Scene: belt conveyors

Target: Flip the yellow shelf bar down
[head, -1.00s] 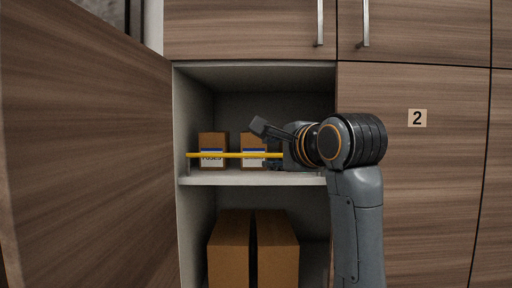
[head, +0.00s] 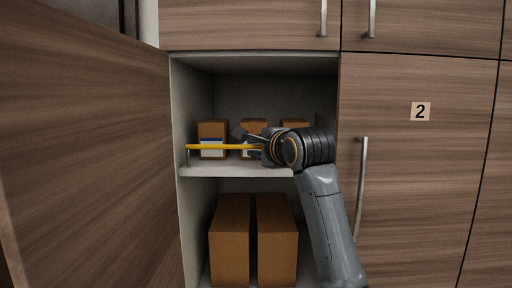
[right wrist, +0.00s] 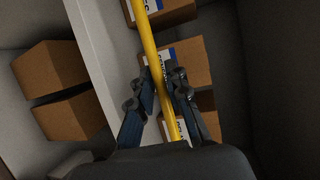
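The yellow shelf bar (head: 215,147) stands in front of the boxes on the upper shelf, roughly level above the shelf's front edge. A short post holds its left end. Its right part is hidden behind my right gripper (head: 249,145). In the right wrist view the yellow bar (right wrist: 148,35) runs between the two fingers of my right gripper (right wrist: 160,72). The fingers converge close on both sides of it and look shut on it; contact is hard to see. My left gripper is not in view.
Boxes with labels (head: 212,130) stand on the upper shelf (head: 235,172) behind the bar. Two larger brown boxes (head: 231,240) fill much of the lower compartment. An open wooden door (head: 85,160) stands at the left. A closed door marked 2 (head: 440,190) is at the right.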

